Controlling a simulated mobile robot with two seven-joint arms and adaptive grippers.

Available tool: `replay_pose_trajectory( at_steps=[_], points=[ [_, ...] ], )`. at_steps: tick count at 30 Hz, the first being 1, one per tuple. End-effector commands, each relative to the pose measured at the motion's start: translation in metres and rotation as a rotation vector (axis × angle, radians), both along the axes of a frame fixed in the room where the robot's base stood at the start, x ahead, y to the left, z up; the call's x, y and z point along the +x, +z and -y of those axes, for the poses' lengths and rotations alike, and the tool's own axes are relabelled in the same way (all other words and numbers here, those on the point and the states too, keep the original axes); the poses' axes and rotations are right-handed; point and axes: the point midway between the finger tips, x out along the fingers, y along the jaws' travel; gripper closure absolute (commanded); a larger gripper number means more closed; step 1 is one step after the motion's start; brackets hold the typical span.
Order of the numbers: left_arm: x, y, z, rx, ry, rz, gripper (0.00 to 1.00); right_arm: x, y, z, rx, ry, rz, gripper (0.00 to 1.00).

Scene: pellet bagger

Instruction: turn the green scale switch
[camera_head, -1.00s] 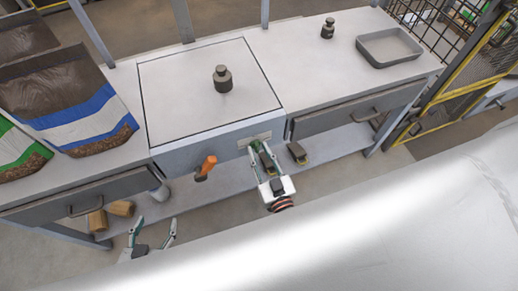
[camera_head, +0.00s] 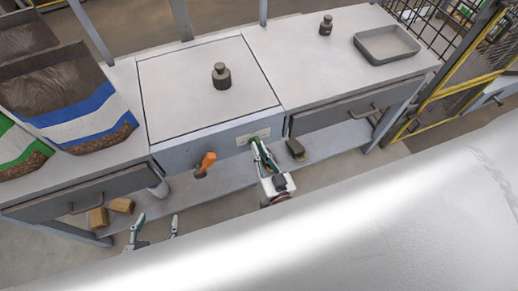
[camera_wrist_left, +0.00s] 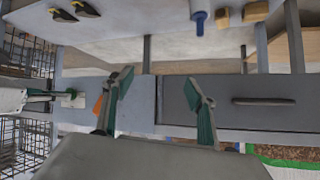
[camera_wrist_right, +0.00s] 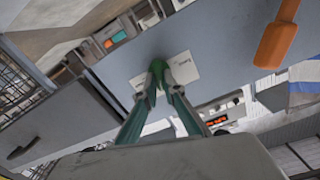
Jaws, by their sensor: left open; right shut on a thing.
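The green scale switch (camera_wrist_right: 156,67) is on the grey front panel of the scale, beside a white label (camera_wrist_right: 182,69). My right gripper (camera_head: 257,144) is at that panel; in the right wrist view its fingertips (camera_wrist_right: 158,80) are closed on the switch and partly hide it. How far the switch is turned cannot be told. My left gripper (camera_head: 157,219) is open and empty, low in front of the left drawer; its spread fingers also show in the left wrist view (camera_wrist_left: 160,80).
An orange handle (camera_head: 207,160) sticks out of the panel, left of my right gripper. A dark weight (camera_head: 221,77) stands on the scale plate (camera_head: 180,100). Pellet bags (camera_head: 75,110) stand left. A grey tray (camera_head: 388,43) and a smaller weight (camera_head: 326,25) are on the right.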

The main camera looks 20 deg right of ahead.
Motion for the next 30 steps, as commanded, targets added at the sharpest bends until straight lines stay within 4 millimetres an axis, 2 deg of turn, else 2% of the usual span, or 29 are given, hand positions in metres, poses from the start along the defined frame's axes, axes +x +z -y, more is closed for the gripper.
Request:
replay_pose_trajectory(
  at_steps=[13,30],
  points=[
    [-0.009,-0.004,0.000,-0.002,0.000,-0.018,0.43,0.000,-0.002,0.001,0.250,0.001,-0.011,1.00],
    [-0.006,-0.003,0.000,-0.002,0.001,-0.012,0.43,0.000,-0.002,0.001,0.296,0.002,-0.014,1.00]
  ],
)
